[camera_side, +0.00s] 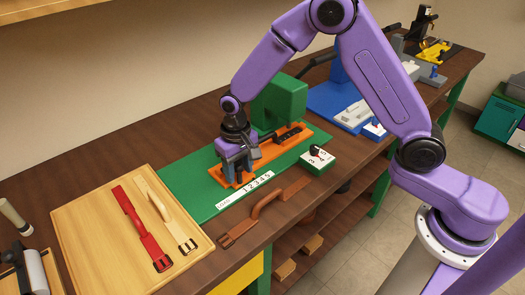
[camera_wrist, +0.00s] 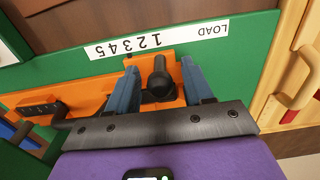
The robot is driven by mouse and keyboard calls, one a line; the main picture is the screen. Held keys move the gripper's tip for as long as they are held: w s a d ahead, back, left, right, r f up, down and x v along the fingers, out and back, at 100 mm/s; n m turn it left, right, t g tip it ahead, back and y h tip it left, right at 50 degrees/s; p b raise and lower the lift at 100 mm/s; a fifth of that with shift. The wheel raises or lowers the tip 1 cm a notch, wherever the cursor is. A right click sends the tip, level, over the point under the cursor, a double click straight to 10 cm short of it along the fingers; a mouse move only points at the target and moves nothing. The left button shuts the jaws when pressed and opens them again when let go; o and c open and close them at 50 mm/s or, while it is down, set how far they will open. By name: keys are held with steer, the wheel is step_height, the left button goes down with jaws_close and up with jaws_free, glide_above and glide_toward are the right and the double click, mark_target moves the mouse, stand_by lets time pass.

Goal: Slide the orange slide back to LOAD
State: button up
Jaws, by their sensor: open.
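The orange slide (camera_side: 305,132) lies on the green base plate (camera_side: 190,188), and it also shows in the wrist view (camera_wrist: 92,100). A black knob (camera_wrist: 159,80) stands up from it. The white scale strip (camera_side: 245,190) reads LOAD, then 1 to 5; LOAD is at its left end in the side view and its right end in the wrist view (camera_wrist: 212,30). In the wrist view the knob is close to the 1. My gripper (camera_wrist: 160,78) is open, with its blue fingers on either side of the knob and gaps showing. In the side view my gripper (camera_side: 237,172) hides the knob.
A green block (camera_side: 280,103) stands behind the slide. A green-and-white box (camera_side: 318,160) with a dark knob sits at its right. A brown strap (camera_side: 268,207) lies in front, near the bench edge. A wooden board (camera_side: 90,225) with red and tan straps is at left.

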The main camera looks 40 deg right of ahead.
steer(key=c, duration=0.8)
steer(key=shift+a, duration=0.1)
